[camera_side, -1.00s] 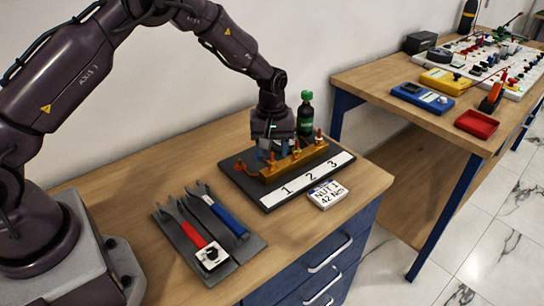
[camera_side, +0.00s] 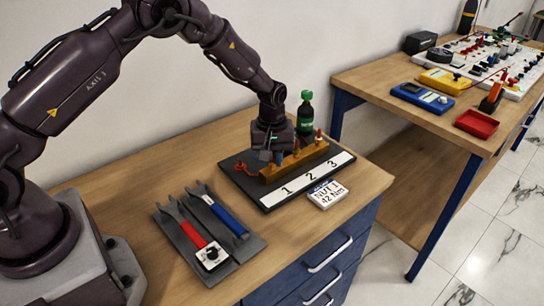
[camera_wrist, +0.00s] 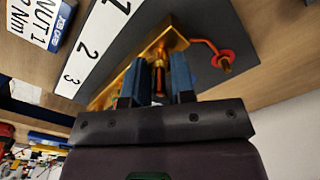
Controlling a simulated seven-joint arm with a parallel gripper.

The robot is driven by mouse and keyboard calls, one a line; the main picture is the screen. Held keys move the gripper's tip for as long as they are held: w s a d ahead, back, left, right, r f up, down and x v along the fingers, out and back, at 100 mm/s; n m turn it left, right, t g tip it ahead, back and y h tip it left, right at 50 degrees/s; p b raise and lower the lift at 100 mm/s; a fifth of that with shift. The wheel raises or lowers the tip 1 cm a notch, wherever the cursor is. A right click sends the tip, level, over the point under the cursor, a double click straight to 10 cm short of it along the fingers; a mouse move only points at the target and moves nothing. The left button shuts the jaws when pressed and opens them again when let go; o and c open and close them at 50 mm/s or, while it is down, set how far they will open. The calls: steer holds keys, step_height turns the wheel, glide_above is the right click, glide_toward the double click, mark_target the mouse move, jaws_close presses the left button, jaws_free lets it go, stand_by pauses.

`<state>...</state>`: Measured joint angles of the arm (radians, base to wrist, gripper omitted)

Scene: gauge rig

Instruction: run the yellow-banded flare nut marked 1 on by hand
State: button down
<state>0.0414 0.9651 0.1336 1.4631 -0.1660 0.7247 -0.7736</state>
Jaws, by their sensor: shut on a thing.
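My gripper (camera_side: 271,156) is low over the left end of the brass block (camera_side: 290,165), by the 1 on its number strip. In the wrist view, the blue fingers of my gripper (camera_wrist: 159,72) stand either side of a coppery flare nut on a tube (camera_wrist: 159,80) and are shut on it. Its band colour is not readable there, and the fingers partly hide it. Other upright fittings stand on the block near 2 (camera_side: 296,147) and 3 (camera_side: 318,136).
A curved orange-red tube (camera_side: 243,167) is on the dark base plate, left of the block. A red-handled wrench (camera_side: 190,234) and a blue-handled wrench (camera_side: 226,215) lie on a grey mat. A "NUT 1 42 Nm" card (camera_side: 327,194) lies in front. A green-capped bottle (camera_side: 305,115) stands behind.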

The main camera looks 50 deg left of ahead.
steer(key=m, duration=1)
stand_by(0.4)
steer(key=shift+m, duration=0.3)
steer(key=c, duration=1)
jaws_free()
steer(key=shift+o, duration=0.2)
steer(key=shift+r, duration=0.15)
